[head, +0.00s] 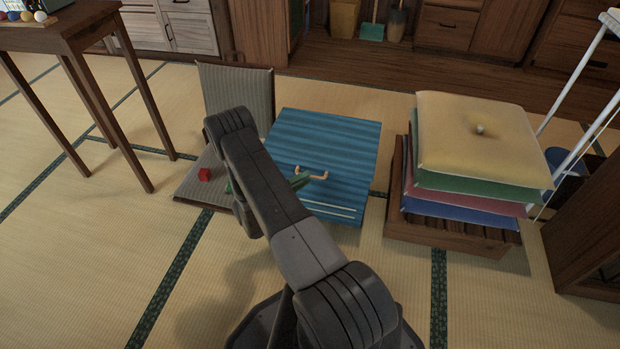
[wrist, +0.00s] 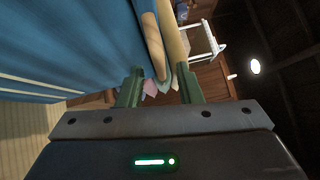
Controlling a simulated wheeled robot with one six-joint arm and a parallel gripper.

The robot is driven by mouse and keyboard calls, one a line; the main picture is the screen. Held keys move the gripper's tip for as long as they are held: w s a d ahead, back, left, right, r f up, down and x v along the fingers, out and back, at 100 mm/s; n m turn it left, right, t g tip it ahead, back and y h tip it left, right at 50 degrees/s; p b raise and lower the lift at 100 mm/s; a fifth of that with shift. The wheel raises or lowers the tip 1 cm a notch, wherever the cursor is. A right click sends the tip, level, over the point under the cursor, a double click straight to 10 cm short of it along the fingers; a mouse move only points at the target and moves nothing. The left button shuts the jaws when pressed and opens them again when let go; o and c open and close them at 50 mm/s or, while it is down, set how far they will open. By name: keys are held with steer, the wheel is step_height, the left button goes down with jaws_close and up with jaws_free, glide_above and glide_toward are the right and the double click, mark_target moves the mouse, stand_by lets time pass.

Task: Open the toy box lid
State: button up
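The toy box (head: 335,135) is blue and striped, with pale lines along its near edge, and its lid looks down. A tan handle (head: 318,177) stands out near the front of the lid; my arm hides part of the box's left side. My gripper (wrist: 160,88) has green fingers, set apart, and points at the handle area. In the wrist view the tan handle (wrist: 152,45) runs beside the blue lid (wrist: 80,35), its lower end lying in line between the fingertips. Clear space shows beside it; contact cannot be told.
A stack of cushions (head: 478,140) on a wooden base stands close to the right. A wooden table (head: 90,45) stands further left. Tatami (head: 120,250) is clear in front.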

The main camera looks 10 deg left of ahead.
steer(key=shift+x, duration=1.55)
jaws_close()
